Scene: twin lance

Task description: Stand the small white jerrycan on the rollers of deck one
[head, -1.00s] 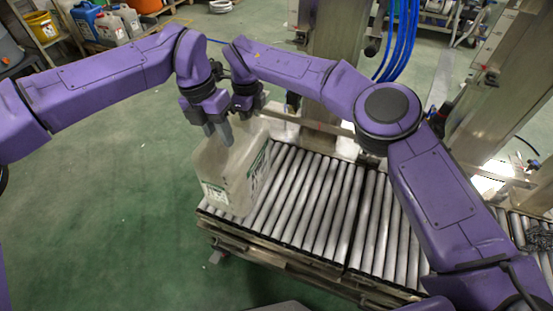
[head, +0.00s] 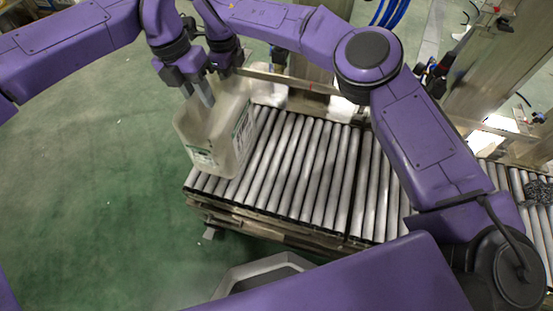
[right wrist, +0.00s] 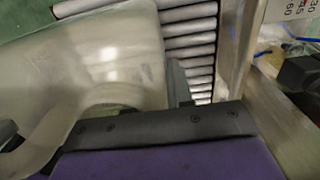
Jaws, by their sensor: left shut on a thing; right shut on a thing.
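The small white jerrycan (head: 212,135) is translucent, with a green and white label, and looks upright at the left end of the roller deck (head: 310,175). I cannot tell whether its base touches the rollers. My left gripper (head: 205,92) is shut on the jerrycan at its top. My right gripper (head: 232,72) is shut on the jerrycan at its far upper side, its fingers mostly hidden. In the right wrist view the jerrycan (right wrist: 110,60) fills the left side, against the dark gripper body, with rollers (right wrist: 190,35) behind it.
A metal rail and post (head: 310,70) stand behind the rollers. More rollers continue to the right, where a dark mesh-like item (head: 538,192) lies. Green floor (head: 90,170) is clear left of the deck.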

